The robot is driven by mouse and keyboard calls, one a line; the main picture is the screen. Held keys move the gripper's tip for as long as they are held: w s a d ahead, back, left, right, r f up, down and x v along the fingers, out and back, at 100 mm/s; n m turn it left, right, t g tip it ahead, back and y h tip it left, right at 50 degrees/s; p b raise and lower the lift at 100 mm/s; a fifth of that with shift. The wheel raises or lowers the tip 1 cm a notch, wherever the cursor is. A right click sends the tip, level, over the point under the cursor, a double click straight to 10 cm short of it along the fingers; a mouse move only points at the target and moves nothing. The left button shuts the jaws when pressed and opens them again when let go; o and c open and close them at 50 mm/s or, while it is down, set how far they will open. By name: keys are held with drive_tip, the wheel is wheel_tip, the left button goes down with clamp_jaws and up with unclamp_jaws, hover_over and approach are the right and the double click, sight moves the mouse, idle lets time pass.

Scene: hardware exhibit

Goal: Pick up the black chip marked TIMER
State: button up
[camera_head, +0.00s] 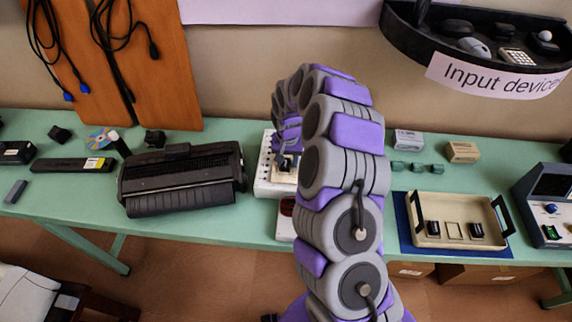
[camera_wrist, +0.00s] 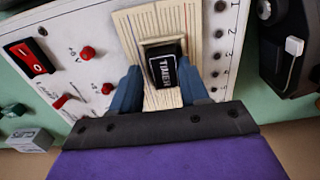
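The black chip marked TIMER (camera_wrist: 166,71) sits on a cream breadboard strip (camera_wrist: 128,24) of a white panel in the wrist view. My gripper (camera_wrist: 161,88) is over it, with one blue finger on each side of the chip's near part. The fingers stand apart, with gaps visible beside the chip, so the gripper looks open. Whether a fingertip touches the chip is not clear.
The panel carries a red switch (camera_wrist: 30,60) and several red knobs. A black printer (camera_head: 180,180) stands left of it. To the right, a beige tray (camera_head: 455,242) with black chips lies on a blue mat. A shelf of input devices (camera_head: 490,55) hangs above.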

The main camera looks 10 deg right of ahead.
drive_tip(key=c, duration=0.3)
drive_tip(key=shift+a, duration=0.7)
drive_tip(key=c, duration=0.4)
drive_tip(key=shift+c, duration=0.2)
